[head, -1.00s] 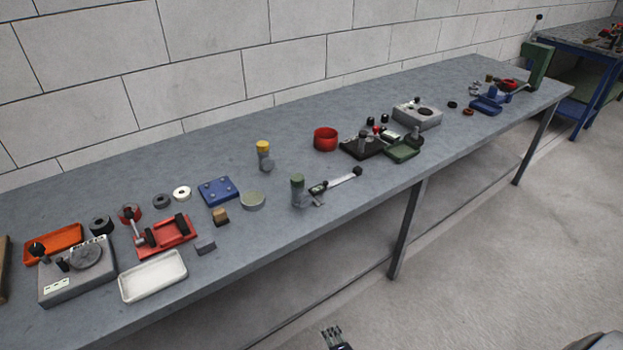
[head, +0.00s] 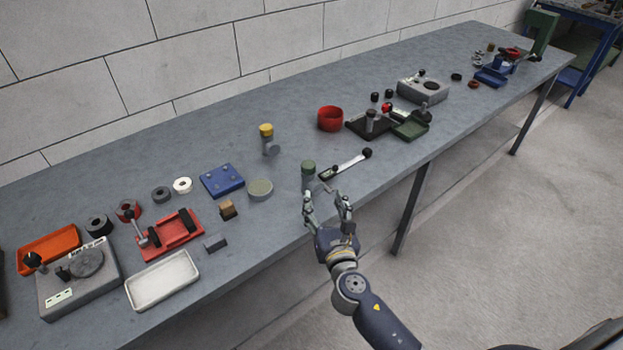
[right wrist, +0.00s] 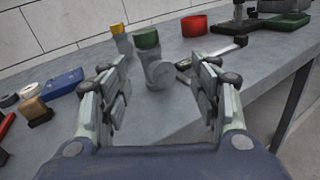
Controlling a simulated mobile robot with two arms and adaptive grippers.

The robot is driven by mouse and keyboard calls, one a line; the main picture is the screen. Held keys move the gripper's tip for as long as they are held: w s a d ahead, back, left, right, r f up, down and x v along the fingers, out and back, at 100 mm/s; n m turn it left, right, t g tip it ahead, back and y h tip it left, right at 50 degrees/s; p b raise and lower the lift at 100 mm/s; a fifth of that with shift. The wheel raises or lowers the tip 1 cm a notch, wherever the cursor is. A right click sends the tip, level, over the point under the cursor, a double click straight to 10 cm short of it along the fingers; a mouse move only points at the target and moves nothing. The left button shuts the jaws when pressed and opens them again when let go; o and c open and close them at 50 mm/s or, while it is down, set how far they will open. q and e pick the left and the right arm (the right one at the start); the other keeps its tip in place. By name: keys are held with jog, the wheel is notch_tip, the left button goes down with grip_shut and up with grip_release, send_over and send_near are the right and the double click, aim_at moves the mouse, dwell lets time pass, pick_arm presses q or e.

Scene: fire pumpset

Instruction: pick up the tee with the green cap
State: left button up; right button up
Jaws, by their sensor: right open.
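The tee with the green cap (head: 308,167) stands upright near the front edge of the bench, its lower part partly hidden behind my right gripper in the head view. In the right wrist view the green-capped tee (right wrist: 147,52) is a grey fitting with a side branch facing me, a little beyond the fingertips and between them. My right gripper (head: 326,202) is open and empty, just in front of the tee; its fingers (right wrist: 160,85) are spread wide in the right wrist view. My left gripper is not in view.
A similar tee with a yellow cap (head: 267,138) stands behind and left. A caliper-like tool with a black knob (head: 345,165) lies just right of the green-capped tee. A round grey disc (head: 260,189) and a blue plate (head: 222,180) lie left. A red ring (head: 331,118) stands behind.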

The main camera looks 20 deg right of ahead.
aim_at(310, 174)
jog(key=shift+w+a+r+n+t, duration=0.3)
jog(key=shift+w+a+r+n, duration=0.25)
jog(key=shift+w+n, duration=0.3)
jog(key=w, duration=0.4)
jog(key=shift+w+d+r, duration=0.1)
jog(key=shift+w+d, duration=0.05)
jog(key=shift+d, duration=0.2)
jog(key=shift+w, duration=2.95)
jog(key=shift+s, duration=0.1)
grip_shut()
